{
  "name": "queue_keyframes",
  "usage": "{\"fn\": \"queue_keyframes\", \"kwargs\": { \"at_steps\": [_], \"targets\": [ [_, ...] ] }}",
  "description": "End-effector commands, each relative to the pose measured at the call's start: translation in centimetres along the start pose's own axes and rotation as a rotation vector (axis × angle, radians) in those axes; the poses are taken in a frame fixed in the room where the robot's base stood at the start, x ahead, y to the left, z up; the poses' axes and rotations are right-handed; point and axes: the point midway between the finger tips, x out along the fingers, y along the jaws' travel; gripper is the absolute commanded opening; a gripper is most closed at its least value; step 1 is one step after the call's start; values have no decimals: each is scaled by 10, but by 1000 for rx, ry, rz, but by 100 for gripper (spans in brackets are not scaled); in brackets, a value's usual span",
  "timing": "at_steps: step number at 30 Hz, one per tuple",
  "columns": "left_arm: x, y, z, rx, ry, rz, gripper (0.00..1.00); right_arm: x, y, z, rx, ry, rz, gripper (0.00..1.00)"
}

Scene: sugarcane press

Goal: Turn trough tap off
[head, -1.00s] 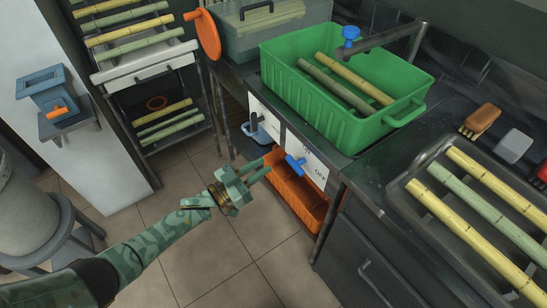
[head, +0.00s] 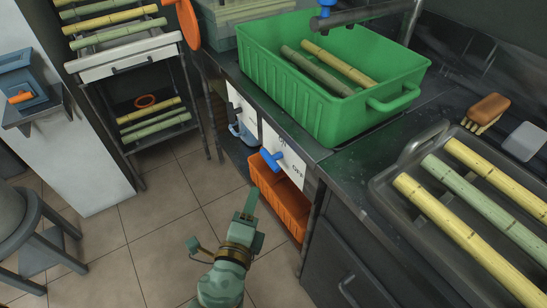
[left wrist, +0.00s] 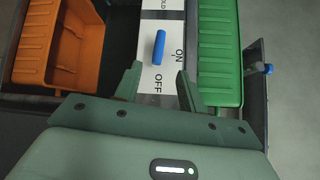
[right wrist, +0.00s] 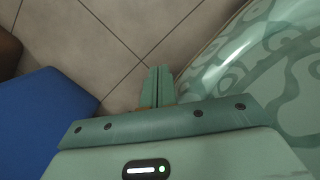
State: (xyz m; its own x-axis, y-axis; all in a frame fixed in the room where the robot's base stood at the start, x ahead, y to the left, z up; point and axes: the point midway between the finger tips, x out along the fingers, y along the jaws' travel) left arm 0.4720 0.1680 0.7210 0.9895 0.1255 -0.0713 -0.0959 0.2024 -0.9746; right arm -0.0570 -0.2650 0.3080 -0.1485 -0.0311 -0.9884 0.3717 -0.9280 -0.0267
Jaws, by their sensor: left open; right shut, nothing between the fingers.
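The tap's blue handle (head: 271,160) sits on a white panel (head: 296,168) marked ON and OFF, below the green crate. In the left wrist view the blue handle (left wrist: 159,47) stands lengthwise up the picture. The OFF label (left wrist: 157,86) lies below its lower end, and the ON label (left wrist: 178,55) is to its right. My left gripper (head: 222,217) is open and empty, in front of and below the handle, apart from it. In the left wrist view its fingers (left wrist: 157,84) are spread just short of the handle. My right gripper (right wrist: 160,72) is shut and empty above the floor.
The green crate (head: 315,110) with cane stalks sits on the counter above the panel. An orange bin (head: 277,199) stands under the tap. A tray (head: 385,190) with canes is at the right. The tiled floor at the left is open.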

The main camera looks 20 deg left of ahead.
Motion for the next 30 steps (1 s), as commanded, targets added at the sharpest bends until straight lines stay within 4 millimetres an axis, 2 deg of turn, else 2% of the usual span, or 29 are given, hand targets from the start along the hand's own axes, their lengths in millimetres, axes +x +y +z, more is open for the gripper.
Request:
{"fn": "queue_keyframes", "kwargs": {
  "at_steps": [5, 12, 18, 24, 30],
  "targets": [
    [37, -1, -1, -5, 1, -4, 40, 0, -3, 0, 3, 1, -4, 0],
    [99, 1, -2, -7, 3, -1, 40, 5, 2, 3, -5, -11, 0, 0],
    [137, 3, -2, -8, 4, 2, 40, 9, 9, -2, -20, -14, 11, 0],
    [153, 1, -2, -8, 5, 2, 40, 10, 19, -4, -32, -13, 24, 0],
    [154, 0, -2, -8, 5, 1, 40, 9, 19, 0, -34, -21, 24, 0]
  ]
}}
